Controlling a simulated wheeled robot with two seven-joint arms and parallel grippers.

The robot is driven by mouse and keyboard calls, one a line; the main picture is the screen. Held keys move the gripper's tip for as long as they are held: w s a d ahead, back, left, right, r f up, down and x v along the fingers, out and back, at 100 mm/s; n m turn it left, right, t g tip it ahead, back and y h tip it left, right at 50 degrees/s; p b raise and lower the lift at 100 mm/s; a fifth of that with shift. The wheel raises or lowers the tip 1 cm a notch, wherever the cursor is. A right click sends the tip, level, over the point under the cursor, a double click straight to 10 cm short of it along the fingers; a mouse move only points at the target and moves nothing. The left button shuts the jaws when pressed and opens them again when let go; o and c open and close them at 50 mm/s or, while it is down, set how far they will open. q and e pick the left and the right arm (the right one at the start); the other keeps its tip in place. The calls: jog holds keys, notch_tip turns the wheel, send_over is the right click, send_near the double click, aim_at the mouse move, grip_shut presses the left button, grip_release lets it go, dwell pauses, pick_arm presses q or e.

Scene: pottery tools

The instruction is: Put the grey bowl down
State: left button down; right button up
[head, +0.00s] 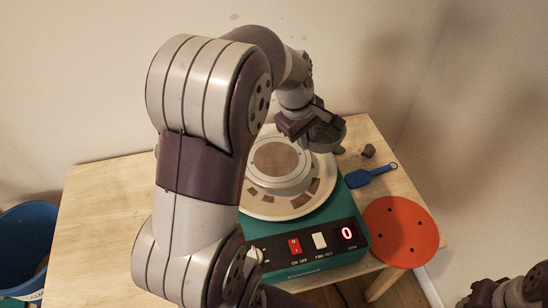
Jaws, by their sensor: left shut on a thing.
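My left gripper (307,122) is shut on the grey bowl (329,135). It holds the small dark grey bowl over the right rear side of the pottery wheel (279,203). The bowl looks roughly upright, and I cannot tell its exact height above what lies below. The wheel has a round grey-brown centre disc (276,164) and a pale outer tray. My left arm hides the wheel's left part. Only a piece of my right arm shows at the bottom right corner, with no fingers to be seen.
The wheel's green base has a front panel (305,243) with switches and a red "0". To its right lie a blue tool (368,175), a small grey lump (368,151) and an orange-red disc (401,231). The table's left side (105,220) is bare. A blue bucket (25,235) stands left.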

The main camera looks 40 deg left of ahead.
pick_arm(q)
jog(key=s+a+f, duration=0.1)
jog(key=a+f, duration=0.6)
jog(key=s+a+f, duration=0.1)
jog(key=a+f, duration=0.2)
jog(key=a, duration=0.1)
jog(key=shift+s+f, duration=0.35)
jog(key=shift+f, duration=0.05)
jog(key=c, duration=1.2)
grip_release()
jog(key=d+v, duration=0.1)
jog(key=v, duration=1)
jog(key=s+d+f+m, duration=0.2)
jog(key=d+m, duration=0.3)
jog(key=d, duration=0.1)
jog(key=s+d+f+m+g, duration=0.1)
jog(key=s+d+m, duration=0.1)
jog(key=d+m, duration=0.3)
jog(key=s+d+f+m, duration=0.2)
jog(key=d+m, duration=0.3)
jog(key=d, duration=0.3)
jog(key=shift+s+d+f+m+g+y+p, duration=0.15)
jog(key=shift+d+f+m+g+y+p, duration=0.15)
jog(key=shift+d+p, duration=0.05)
